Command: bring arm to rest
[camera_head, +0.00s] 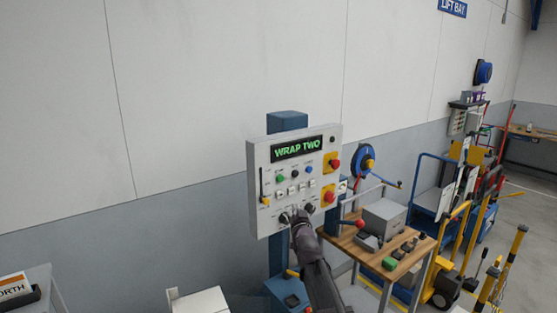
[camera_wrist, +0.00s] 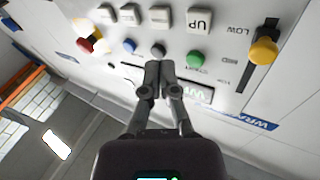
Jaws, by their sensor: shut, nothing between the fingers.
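My gripper (camera_head: 297,214) is in front of the lower part of a grey control panel (camera_head: 254,158) in the head view. The panel's display (camera_head: 300,148) reads "WRAP TWO" in green. In the wrist view my gripper (camera_wrist: 160,68) has its two fingers together, with nothing between them. Its tips appear just below a black button (camera_wrist: 158,50), between a blue button (camera_wrist: 130,46) and a green button (camera_wrist: 195,59). I cannot tell whether the tips touch the panel. The fingers partly hide the display in the wrist view.
A yellow-knobbed slider (camera_wrist: 264,50) sits on the panel. The panel stands on a blue post (camera_head: 287,121) by the wall. A wooden bench (camera_head: 377,254) with a grey box (camera_head: 384,219) stands to the right. Carts and yellow posts stand farther right. A white box (camera_head: 199,300) is low left.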

